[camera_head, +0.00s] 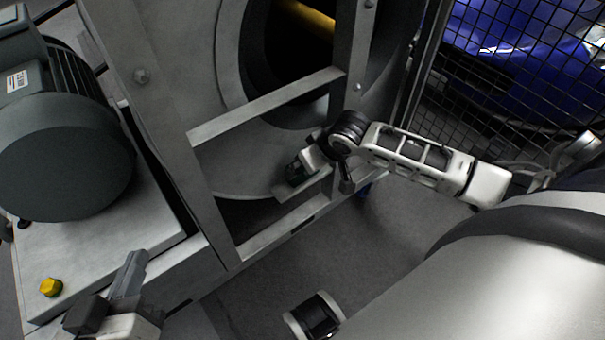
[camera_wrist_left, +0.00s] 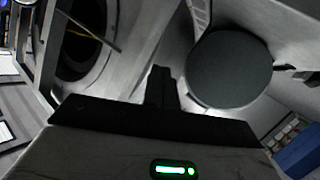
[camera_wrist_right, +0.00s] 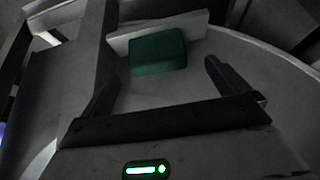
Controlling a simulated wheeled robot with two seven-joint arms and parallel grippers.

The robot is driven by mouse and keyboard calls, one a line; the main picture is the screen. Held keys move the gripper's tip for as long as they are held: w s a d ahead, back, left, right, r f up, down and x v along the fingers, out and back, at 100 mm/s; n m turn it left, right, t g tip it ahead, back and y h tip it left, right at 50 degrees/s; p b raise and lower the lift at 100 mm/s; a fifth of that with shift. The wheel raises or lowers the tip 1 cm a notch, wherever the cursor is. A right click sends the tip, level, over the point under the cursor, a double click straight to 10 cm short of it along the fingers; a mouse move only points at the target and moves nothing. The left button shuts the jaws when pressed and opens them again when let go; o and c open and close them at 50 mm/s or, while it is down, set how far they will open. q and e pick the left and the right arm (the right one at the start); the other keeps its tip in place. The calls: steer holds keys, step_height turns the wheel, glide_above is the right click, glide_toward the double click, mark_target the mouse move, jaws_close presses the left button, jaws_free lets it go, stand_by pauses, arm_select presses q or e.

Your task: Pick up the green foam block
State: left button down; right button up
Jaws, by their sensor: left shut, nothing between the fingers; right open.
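The green foam block (camera_wrist_right: 158,52) sits ahead of my open right gripper (camera_wrist_right: 160,82) in the right wrist view, against a pale ledge or plate. It lies beyond the fingertips and between their lines, with nothing between the fingers. In the head view the block (camera_head: 296,174) shows small and dark inside the lower opening of the metal frame, partly hidden by my right gripper (camera_head: 304,168). My left gripper (camera_head: 132,268) is shut and empty at the lower left, and its closed fingers (camera_wrist_left: 161,85) show in the left wrist view.
The grey metal frame (camera_head: 265,105) surrounds the opening, with bars above and below the right gripper. A large dark motor (camera_head: 62,155) and a yellow button (camera_head: 51,287) are at the left. A mesh fence (camera_head: 510,85) stands at the right. Floor (camera_head: 390,250) is open at the lower middle.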

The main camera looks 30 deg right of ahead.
mark_target(301, 178)
steer(key=b+x, duration=0.1)
steer(key=x, duration=0.2)
steer(key=shift+w+f, duration=0.15)
steer(key=shift+f, duration=0.15)
steer(key=b+x, duration=0.1)
steer(key=x, duration=0.1)
steer(key=b+x, duration=0.1)
steer(key=b, duration=0.1)
steer(key=shift+w+d+f, duration=0.2)
steer(key=shift+f, duration=0.15)
steer(key=shift+w+f+b, duration=0.25)
steer(key=shift+b, duration=0.1)
arm_select(q)
steer(key=shift+w+d+r+n+t+h, duration=0.25)
steer(key=shift+d+r+n+t+h, duration=0.4)
steer(key=shift+r+n+h, duration=0.2)
arm_select(e)
steer(key=c, duration=0.9)
